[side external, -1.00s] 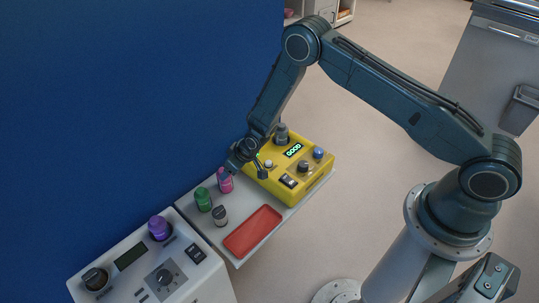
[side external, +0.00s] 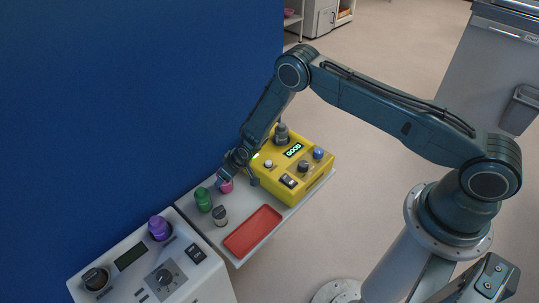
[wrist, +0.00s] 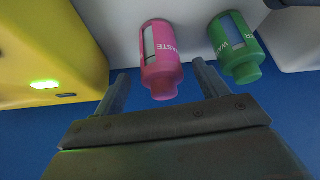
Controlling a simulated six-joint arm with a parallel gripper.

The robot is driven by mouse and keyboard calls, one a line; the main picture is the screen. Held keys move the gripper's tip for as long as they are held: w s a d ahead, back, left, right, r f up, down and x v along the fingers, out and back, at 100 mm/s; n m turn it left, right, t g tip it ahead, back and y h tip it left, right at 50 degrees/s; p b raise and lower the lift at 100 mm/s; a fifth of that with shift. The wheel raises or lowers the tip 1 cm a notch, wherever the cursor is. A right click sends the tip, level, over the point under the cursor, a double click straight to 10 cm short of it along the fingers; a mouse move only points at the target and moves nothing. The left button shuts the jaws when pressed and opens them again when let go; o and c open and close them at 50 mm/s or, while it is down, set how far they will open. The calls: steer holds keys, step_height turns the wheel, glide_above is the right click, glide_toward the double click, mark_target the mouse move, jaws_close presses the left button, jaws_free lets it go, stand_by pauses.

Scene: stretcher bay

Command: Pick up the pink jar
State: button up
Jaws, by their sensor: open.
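The pink jar (side external: 227,186) stands on the grey shelf (side external: 236,258) against the blue wall, partly hidden behind my gripper in the side view. In the wrist view the pink jar (wrist: 161,62), with a label ending in "ASTE", lies between the two fingers, nearer the right one. My gripper (wrist: 162,88) is open, and nothing is held. In the side view my gripper (side external: 235,182) is low over the jar. I cannot tell whether a finger touches it.
A green jar (side external: 203,200) stands just left of the pink one; it also shows in the wrist view (wrist: 234,48). A grey jar (side external: 220,216) and red tray (side external: 253,231) are nearer. A yellow device (side external: 290,165) reading "GOOD" stands close on the right.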

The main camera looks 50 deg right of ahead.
steer(key=shift+x, duration=1.85)
steer(key=c, duration=1.1)
steer(key=shift+r, duration=0.1)
step_height(320, 180, up, 20)
